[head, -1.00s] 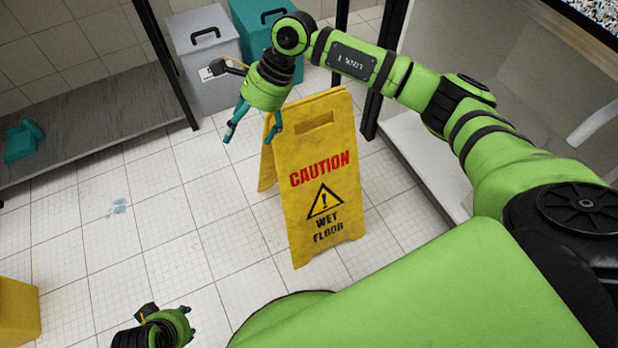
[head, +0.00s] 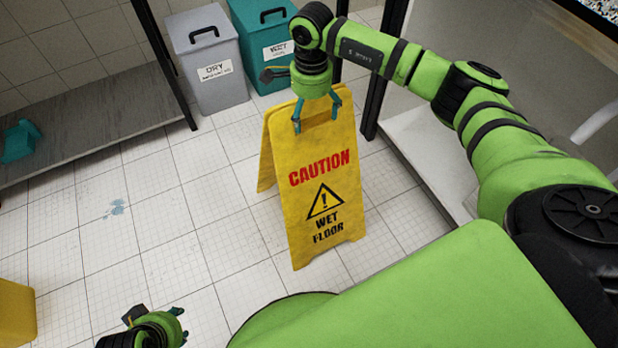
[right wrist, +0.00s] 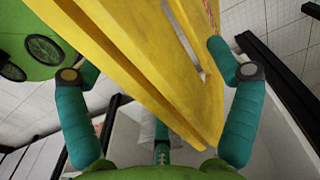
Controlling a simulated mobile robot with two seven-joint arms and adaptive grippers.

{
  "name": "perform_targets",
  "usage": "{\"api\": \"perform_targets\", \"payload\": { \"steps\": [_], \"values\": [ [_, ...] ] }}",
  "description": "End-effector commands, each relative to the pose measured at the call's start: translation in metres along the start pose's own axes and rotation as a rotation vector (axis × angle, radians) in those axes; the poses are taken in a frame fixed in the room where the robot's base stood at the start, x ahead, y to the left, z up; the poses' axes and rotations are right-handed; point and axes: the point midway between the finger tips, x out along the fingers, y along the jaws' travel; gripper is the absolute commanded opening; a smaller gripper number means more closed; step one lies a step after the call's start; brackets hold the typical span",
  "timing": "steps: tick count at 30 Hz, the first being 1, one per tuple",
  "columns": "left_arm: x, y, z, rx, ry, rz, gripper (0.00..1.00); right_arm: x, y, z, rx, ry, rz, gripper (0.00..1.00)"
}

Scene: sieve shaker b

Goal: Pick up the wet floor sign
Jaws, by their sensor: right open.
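The yellow wet floor sign (head: 310,160) stands upright and spread open on the tiled floor in the middle of the head view. My right gripper (head: 315,122) is over its top edge, near the handle slot. In the right wrist view the fingers (right wrist: 150,70) are spread wide, with the sign's yellow top (right wrist: 150,50) between them. The gripper is open. I cannot tell whether a finger touches the sign. My left gripper (head: 180,325) is low at the bottom left of the head view, away from the sign; its fingers are partly cut off and small.
A grey bin (head: 212,75) labelled DRY and a teal bin (head: 262,40) stand behind the sign. A grey shelf (head: 90,120) is at the left and a yellow object (head: 15,312) at the left edge. Dark posts rise near the bins. A blue spill (head: 116,208) marks the open floor.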

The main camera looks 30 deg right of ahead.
Motion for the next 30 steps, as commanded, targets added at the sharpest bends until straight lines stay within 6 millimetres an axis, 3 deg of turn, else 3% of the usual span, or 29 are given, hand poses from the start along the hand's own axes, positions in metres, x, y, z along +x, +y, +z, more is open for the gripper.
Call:
{"api": "perform_targets", "payload": {
  "steps": [5, 12, 23, 30],
  "values": [
    [0.000, 0.000, 0.000, 0.000, 0.000, 0.000, 0.40, 0.000, 0.000, 0.000, 0.000, -0.001, -0.001, 0.90],
    [0.000, 0.000, 0.000, 0.000, 0.000, -0.001, 0.40, 0.000, 0.000, 0.001, 0.000, -0.001, 0.000, 0.02],
    [-0.001, 0.000, 0.000, -0.001, 0.000, -0.001, 0.40, -0.004, -0.001, 0.001, 0.000, -0.003, -0.004, 0.02],
    [0.003, 0.000, 0.000, 0.000, 0.002, 0.000, 0.40, -0.019, -0.002, 0.001, 0.000, -0.004, -0.007, 0.02]
  ]
}}
